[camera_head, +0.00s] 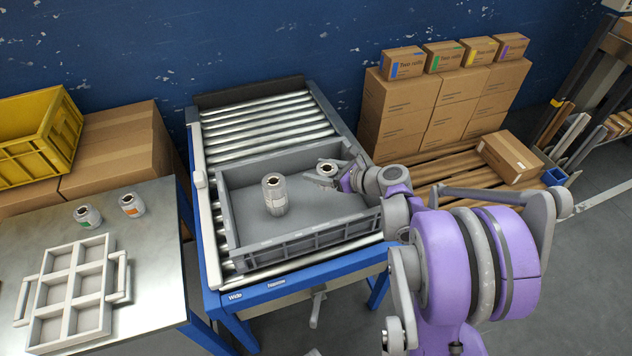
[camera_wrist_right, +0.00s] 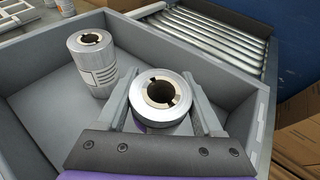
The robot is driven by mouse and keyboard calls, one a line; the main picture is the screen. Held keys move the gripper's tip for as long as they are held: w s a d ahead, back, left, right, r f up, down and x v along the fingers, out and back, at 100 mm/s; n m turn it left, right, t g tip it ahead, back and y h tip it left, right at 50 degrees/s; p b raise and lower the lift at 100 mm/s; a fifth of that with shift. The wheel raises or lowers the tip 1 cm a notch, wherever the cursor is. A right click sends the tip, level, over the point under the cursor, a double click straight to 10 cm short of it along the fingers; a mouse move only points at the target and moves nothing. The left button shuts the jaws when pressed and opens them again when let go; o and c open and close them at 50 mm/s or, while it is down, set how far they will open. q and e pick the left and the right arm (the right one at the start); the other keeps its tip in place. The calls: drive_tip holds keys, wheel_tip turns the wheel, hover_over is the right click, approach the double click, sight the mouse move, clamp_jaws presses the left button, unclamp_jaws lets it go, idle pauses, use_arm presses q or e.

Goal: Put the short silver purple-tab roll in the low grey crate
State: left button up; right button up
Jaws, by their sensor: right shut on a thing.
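The short silver roll (camera_head: 327,169) is between the fingers of my right gripper (camera_head: 328,177), which is shut on it. In the right wrist view the roll (camera_wrist_right: 160,92) stands upright between both fingers, with a dark core hole on top and a bit of purple low on its near side. It is inside the outline of the low grey crate (camera_head: 308,246), toward the back right. Whether it touches the crate floor I cannot tell. A taller silver roll with a white label (camera_head: 275,195) stands upright in the crate, left of the held roll and apart from it. My left gripper is out of view.
The crate sits on a roller conveyor (camera_head: 262,125) with a blue frame. At left, a metal table (camera_head: 150,235) holds a green-tab roll (camera_head: 88,216), an orange-tab roll (camera_head: 132,205) and a white divided tray (camera_head: 72,290). Cartons (camera_head: 400,105) stand on pallets behind right.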

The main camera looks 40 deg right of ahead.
drive_tip(key=shift+f+b, duration=0.55)
drive_tip(key=shift+f, duration=1.25)
drive_tip(key=shift+f+b, duration=0.4)
drive_tip(key=shift+f, duration=0.2)
drive_tip(key=o, duration=1.5)
drive_tip(key=shift+r, duration=0.1)
